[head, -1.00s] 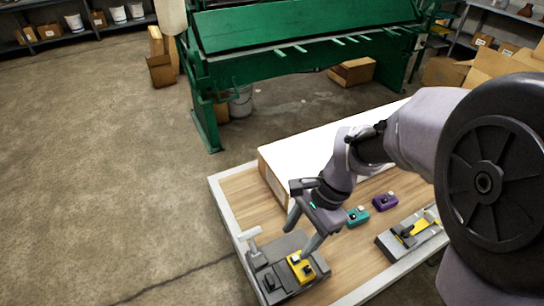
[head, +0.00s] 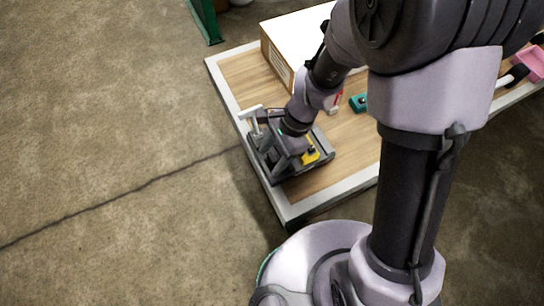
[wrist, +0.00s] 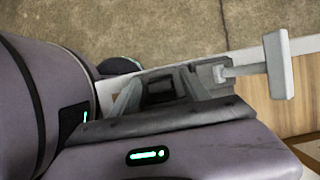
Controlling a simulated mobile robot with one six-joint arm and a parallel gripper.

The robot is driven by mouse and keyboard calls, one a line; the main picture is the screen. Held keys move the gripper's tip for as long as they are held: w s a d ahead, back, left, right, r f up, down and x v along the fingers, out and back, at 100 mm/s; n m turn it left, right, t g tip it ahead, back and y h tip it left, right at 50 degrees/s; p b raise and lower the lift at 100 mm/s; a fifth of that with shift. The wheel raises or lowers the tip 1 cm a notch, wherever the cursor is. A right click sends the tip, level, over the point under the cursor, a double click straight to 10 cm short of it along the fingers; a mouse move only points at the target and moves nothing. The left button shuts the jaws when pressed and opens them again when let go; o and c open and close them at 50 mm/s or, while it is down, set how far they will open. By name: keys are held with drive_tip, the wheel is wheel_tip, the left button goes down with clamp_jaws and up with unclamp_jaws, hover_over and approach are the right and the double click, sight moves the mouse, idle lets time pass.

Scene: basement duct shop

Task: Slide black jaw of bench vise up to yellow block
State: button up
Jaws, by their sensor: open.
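The grey bench vise (head: 322,140) sits on the near left corner of the wooden bench, its pale T-shaped handle (head: 250,113) at the left end. The handle also shows at the right in the wrist view (wrist: 279,66). The yellow block (head: 311,157) is on the vise bed, partly covered by my wrist. My gripper (head: 280,158) is low over the vise, left of the yellow block. In the wrist view its open fingers (wrist: 160,92) straddle a dark block (wrist: 160,87), which looks like the black jaw; contact is unclear. The jaw-to-block gap is hidden.
A large white-topped box (head: 290,45) stands behind the vise on the bench. A teal block (head: 358,102) lies to the right of my wrist. The pale bench edge (head: 225,95) borders open concrete floor at the left.

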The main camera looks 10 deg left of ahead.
clamp_jaws()
